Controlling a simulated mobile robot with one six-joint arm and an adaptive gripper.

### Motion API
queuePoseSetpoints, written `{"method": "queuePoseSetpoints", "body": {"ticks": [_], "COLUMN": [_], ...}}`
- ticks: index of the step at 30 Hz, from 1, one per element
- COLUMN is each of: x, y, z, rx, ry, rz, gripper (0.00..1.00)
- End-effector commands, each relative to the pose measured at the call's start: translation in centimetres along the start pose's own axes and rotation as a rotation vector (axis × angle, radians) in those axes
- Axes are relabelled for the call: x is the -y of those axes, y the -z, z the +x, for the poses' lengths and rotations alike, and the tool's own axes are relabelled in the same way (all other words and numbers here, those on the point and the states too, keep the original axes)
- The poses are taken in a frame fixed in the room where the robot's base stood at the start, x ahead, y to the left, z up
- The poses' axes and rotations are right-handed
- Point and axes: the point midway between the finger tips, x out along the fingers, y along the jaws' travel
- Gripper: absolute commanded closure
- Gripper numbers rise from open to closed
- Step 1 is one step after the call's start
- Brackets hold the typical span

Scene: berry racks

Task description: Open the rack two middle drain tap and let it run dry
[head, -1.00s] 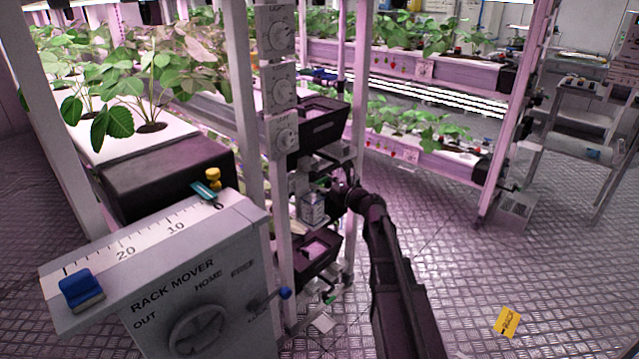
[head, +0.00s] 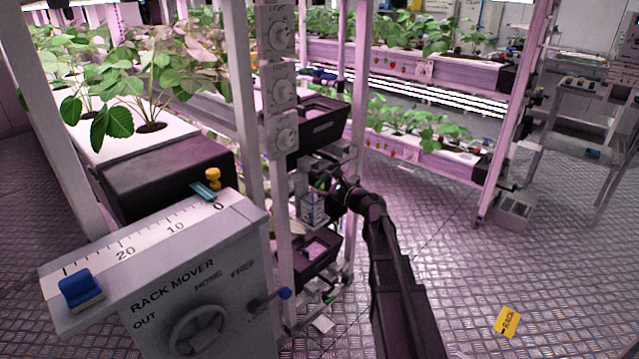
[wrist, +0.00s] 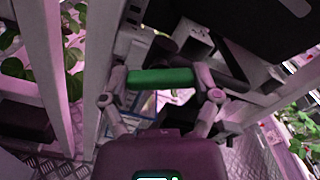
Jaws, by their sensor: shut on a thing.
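In the wrist view, a green tap handle (wrist: 160,78) lies crosswise between the two fingers of my gripper (wrist: 161,92). The fingers are shut on its two ends. In the head view my gripper (head: 328,188) reaches into the rack's end at middle height, between an upper and a lower black trough end, and my arm partly hides the tap. A small white labelled box (head: 312,208) hangs just below the gripper. I cannot see any water flow.
The rack mover box (head: 205,290) with its dial and scale stands in front at the left. Rack posts (head: 357,100) flank the gripper closely. Light dials (head: 281,90) sit above. The metal floor at the right is open, with a yellow tag (head: 508,322) on it.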

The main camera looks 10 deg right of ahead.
Motion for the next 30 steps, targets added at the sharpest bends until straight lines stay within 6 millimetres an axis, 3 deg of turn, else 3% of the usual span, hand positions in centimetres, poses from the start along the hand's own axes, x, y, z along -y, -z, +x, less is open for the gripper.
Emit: {"method": "queuePoseSetpoints", "body": {"ticks": [30], "x": [-0.45], "y": [-0.04], "z": [-0.26], "rx": [0.002], "ry": [-0.007], "rz": [-0.941], "gripper": [0.68]}}
